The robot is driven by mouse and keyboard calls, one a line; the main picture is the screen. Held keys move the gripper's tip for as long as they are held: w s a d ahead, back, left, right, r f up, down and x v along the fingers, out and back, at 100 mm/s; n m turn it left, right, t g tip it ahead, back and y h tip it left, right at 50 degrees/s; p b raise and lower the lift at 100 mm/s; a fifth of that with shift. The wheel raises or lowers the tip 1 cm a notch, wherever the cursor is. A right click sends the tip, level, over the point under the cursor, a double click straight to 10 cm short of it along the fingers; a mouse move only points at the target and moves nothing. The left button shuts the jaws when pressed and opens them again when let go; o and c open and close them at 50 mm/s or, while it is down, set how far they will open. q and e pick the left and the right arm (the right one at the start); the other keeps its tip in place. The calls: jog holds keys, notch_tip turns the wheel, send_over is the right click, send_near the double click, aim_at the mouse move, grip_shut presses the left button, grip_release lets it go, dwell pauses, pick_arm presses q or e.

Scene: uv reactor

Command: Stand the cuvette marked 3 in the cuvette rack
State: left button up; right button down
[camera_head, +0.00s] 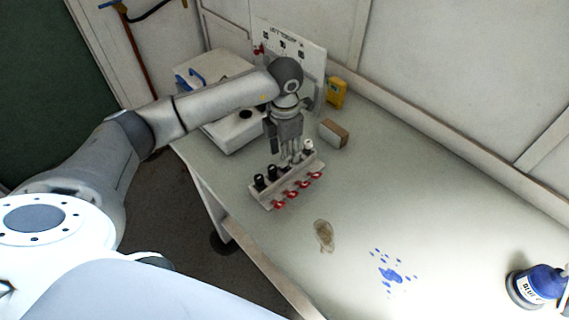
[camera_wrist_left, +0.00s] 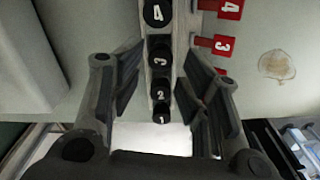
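The cuvette rack (camera_head: 266,204) stands on the bench, with red number tags along its front. In the left wrist view, black-capped cuvettes stand in one line: the cuvette marked 4 (camera_wrist_left: 157,13), the cuvette marked 3 (camera_wrist_left: 161,60), then 2 (camera_wrist_left: 160,95) and 1 (camera_wrist_left: 161,118). The 3 cuvette looks upright, in line with the others, level with the red 3 tag (camera_wrist_left: 223,45). My left gripper (camera_head: 290,158) points down over the rack. Its fingers (camera_wrist_left: 160,75) are spread on either side of the row, near cuvette 3; contact is not clear. My right gripper is not in view.
A white device (camera_head: 232,132) and an upright sign board (camera_head: 310,62) stand behind the rack. A small brown-and-white box (camera_head: 334,134) and a yellow device (camera_head: 337,92) are close behind. A blue bottle (camera_head: 540,284) stands far right.

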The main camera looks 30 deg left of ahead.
pick_arm(q)
notch_tip(320, 180, up, 6)
jog(key=shift+w+r+b, duration=0.15)
jog(key=shift+b, duration=0.7)
jog(key=shift+r, duration=0.6)
